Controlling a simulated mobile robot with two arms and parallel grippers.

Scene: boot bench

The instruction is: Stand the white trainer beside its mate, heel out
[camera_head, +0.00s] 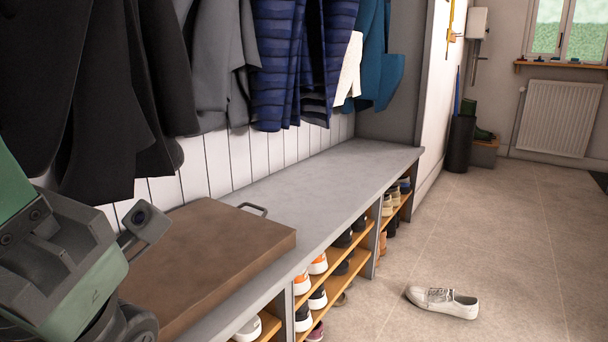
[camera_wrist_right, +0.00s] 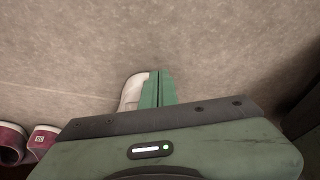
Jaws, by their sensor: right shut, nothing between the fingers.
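A white trainer (camera_head: 442,301) with a grey upper lies on the tiled floor in front of the rack, sole down, toe pointing right. Another white shoe (camera_head: 248,329) sits in the rack at the bottom edge of the head view, partly cut off; I cannot tell whether it is the mate. In the right wrist view my right gripper (camera_wrist_right: 157,88) is shut and empty, its fingers over the floor. A pale, rounded shoe-like thing (camera_wrist_right: 131,92) shows just left of the fingers, partly hidden; whether they touch is unclear. In the head view only my left arm shows, not its fingertips.
The grey bench (camera_head: 345,170) carries a brown board (camera_head: 205,255). Its cubbies hold several shoes. Red shoes (camera_wrist_right: 42,138) show at the lower left of the right wrist view. Coats (camera_head: 290,60) hang above the bench. The floor (camera_head: 500,230) around the trainer is clear.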

